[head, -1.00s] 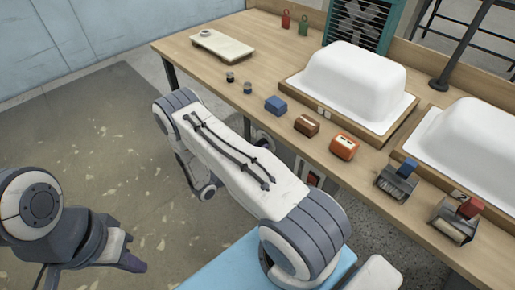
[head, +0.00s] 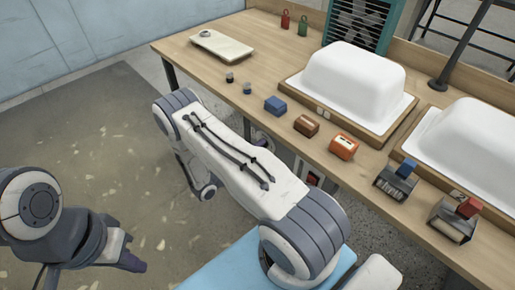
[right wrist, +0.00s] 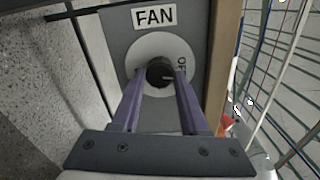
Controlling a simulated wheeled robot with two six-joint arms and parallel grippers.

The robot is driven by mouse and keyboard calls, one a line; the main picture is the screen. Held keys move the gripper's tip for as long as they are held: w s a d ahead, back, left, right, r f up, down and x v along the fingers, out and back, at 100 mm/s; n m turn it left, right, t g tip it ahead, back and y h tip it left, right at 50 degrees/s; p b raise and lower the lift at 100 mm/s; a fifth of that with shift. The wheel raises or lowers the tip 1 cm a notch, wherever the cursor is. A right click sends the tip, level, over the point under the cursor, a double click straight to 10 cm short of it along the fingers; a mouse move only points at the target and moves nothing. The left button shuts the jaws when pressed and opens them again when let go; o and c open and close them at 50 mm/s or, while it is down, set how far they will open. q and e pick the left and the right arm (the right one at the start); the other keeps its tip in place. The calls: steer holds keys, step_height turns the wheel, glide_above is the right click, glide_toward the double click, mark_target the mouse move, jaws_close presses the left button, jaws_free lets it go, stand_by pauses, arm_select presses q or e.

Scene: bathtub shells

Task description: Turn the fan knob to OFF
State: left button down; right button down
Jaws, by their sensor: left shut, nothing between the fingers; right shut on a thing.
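The fan knob (right wrist: 159,74) is small and black, on a round white dial (right wrist: 143,50) under a FAN label (right wrist: 154,16) in the right wrist view. Sideways lettering, partly hidden but seemingly OFF, is at the dial's right. A pale mark shows on the knob's right side, towards the lettering. My right gripper (right wrist: 160,84) is shut on the knob, one purple finger on each side. In the head view the knob and this gripper are hidden behind my right arm. My left gripper (head: 138,266) is shut and empty at the lower left, well away from the bench.
A wooden bench (head: 225,50) carries two white tub shells (head: 355,75), blue, brown and orange blocks, and brush-like tools. A teal-framed fan unit (head: 357,28) stands at the back. A wire rack (right wrist: 285,80) is right of the panel. Floor at the left is clear.

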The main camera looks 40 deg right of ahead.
steer(key=shift+w+n, duration=0.1)
steer(key=shift+n, duration=1)
steer(key=shift+c, duration=2.1)
jaws_free()
steer(key=a+b, duration=0.1)
steer(key=a, duration=0.9)
steer(key=shift+s+a, duration=0.25)
steer(key=shift+s, duration=0.2)
steer(key=shift+r, duration=0.1)
